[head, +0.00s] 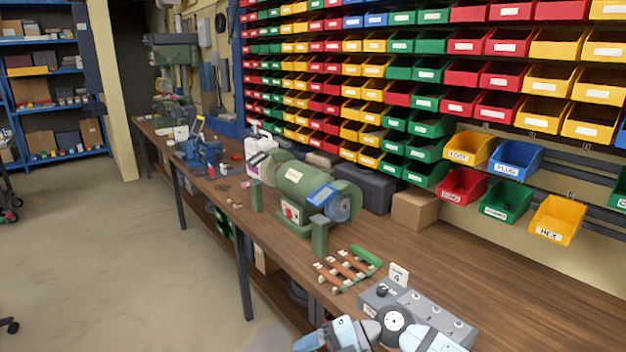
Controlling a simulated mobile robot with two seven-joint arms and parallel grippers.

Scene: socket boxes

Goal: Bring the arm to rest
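Light-blue and grey links of my own arm show at the bottom edge, in front of the near part of the workbench (520,290). I cannot make out gripper fingers on them. A grey box (450,322) with several round sockets or knobs on top lies on the bench just behind the arm. A white tag (398,275) marked with a digit stands at its back edge. The arm hides part of the box's front. I cannot tell whether the arm touches it.
A wooden rack (345,270) and a green bench grinder (305,195) stand on the bench beyond. A cardboard box (413,209) sits near the wall. Labelled bins, including a blue one (515,160), hang above. The bench's right side is clear.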

